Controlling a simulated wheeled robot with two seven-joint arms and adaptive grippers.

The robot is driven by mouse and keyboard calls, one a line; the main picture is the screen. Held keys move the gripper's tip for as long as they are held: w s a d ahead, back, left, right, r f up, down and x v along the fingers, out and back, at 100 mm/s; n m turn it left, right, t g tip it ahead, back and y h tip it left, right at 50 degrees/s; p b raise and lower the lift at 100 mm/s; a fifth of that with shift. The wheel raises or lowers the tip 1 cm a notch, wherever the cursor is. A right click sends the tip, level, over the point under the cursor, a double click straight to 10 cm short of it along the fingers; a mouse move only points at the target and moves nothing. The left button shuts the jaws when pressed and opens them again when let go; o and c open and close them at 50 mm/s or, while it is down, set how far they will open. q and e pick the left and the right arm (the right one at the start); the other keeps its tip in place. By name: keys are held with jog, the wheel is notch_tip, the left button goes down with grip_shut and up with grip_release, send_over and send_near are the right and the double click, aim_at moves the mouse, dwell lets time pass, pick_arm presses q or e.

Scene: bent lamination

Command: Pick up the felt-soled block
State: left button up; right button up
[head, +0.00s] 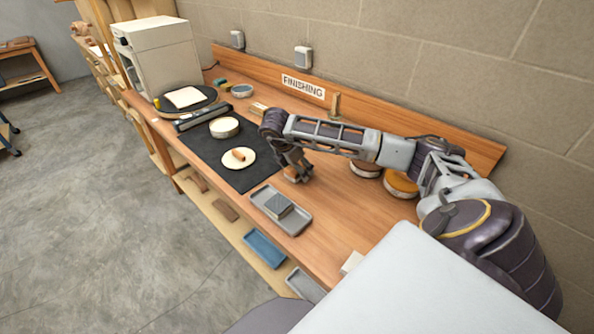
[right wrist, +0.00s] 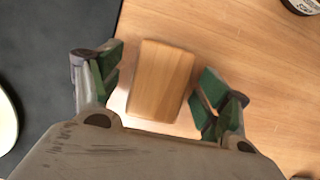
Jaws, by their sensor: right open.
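A wooden block (right wrist: 162,80) with rounded edges lies on the bench top, beside the dark mat. Its underside is hidden, so I cannot see any felt sole. In the head view, the block (head: 291,177) is partly covered by my right gripper (head: 299,172). In the right wrist view, my right gripper (right wrist: 160,82) is open, with one green-padded finger on each side of the block and gaps between. My left gripper is not in view.
A grey tray (head: 297,228) holding a grey-topped block (head: 279,206) stands at the bench's front edge. The dark mat (head: 203,149) carries a pale disc (head: 249,165) and a round tin (head: 224,127). Round tins (head: 401,184) stand near the back, under my arm.

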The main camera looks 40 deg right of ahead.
jog(key=shift+c, duration=1.5)
jog(key=c, duration=0.8)
jog(key=shift+r, duration=0.55)
notch_tip(320, 180, up, 8)
jog(key=shift+r+b, duration=0.2)
jog(key=shift+b, duration=0.25)
jog(key=shift+r, duration=0.25)
jog(key=o, duration=0.5)
jog(key=c, duration=0.4)
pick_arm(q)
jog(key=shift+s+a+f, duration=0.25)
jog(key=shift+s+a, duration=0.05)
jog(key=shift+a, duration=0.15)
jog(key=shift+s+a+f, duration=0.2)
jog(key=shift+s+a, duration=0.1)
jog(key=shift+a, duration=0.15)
